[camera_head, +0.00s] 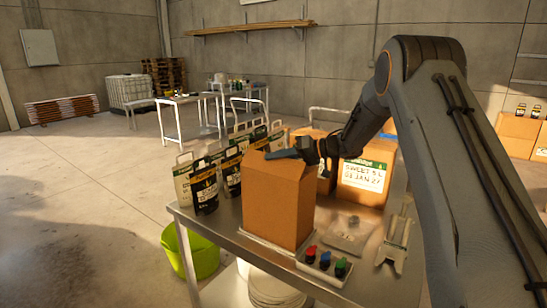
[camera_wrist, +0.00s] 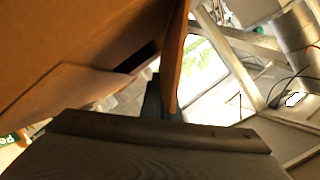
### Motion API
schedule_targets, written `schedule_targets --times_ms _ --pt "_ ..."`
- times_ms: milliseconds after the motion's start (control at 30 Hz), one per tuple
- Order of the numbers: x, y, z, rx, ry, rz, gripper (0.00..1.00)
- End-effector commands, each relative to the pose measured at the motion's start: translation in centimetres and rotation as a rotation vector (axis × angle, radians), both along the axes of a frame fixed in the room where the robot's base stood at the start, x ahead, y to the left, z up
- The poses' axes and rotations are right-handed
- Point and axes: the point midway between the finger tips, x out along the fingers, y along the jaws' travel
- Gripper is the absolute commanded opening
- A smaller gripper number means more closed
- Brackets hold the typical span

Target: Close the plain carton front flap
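The plain carton (camera_head: 277,205) is a tall brown box upright near the front of the steel table. Its upper edge is uneven, with flap edges at the top partly hidden by my gripper. My gripper (camera_head: 284,154) reaches in from the right, with its dark tip over the carton's top edge. In the wrist view, brown cardboard panels (camera_wrist: 75,45) fill the upper left, and a narrow flap (camera_wrist: 174,60) stands nearly edge-on just beyond my gripper's dark end. I cannot tell whether it touches, or whether the fingers are apart.
The table (camera_head: 215,232) also holds several labelled bags (camera_head: 204,187) left of the carton and a labelled carton (camera_head: 364,180) behind it. A button box (camera_head: 325,265) with red, blue and green knobs lies in front. A green bucket (camera_head: 190,250) stands below.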

Motion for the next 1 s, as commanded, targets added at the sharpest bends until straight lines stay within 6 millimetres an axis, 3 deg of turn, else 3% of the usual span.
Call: schedule_targets --times_ms 433,567,867,1000 --pt "0.1 0.0 0.0 0.006 0.007 -0.001 0.0" --pt "0.1 0.0 0.0 0.006 0.007 -0.001 0.21" --pt "0.0 -0.1 0.0 0.006 0.006 0.0 0.21" --pt "-0.3 -1.2 0.3 0.006 0.005 -0.001 0.21"
